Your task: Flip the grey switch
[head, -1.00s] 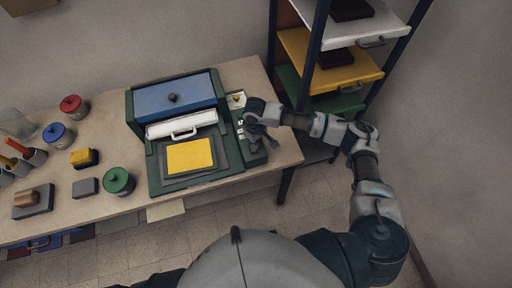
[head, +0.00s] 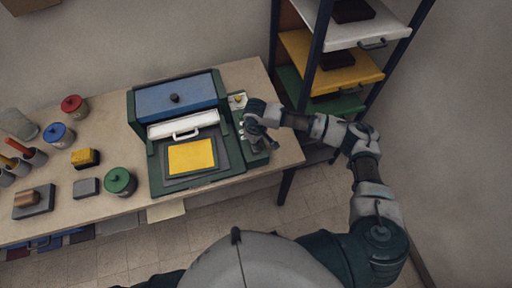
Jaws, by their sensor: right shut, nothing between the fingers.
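A green control panel (head: 238,90) runs along the right side of a green press machine (head: 152,180). My right gripper (head: 262,145) is over the front half of this panel, fingers pointing down, shut with nothing in it. I cannot make out a grey switch; the gripper covers part of the panel. A small yellow knob on a white plate (head: 238,100) shows at the panel's back end. Small buttons show along the panel's left edge beside the gripper. My left gripper is not in view.
The press has a blue lid, a white handle (head: 185,134) and a yellow sheet (head: 191,157). Lidded jars (head: 120,181) and tools stand on the table (head: 110,115) at left. A shelf rack (head: 330,75) stands at right, behind my right arm.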

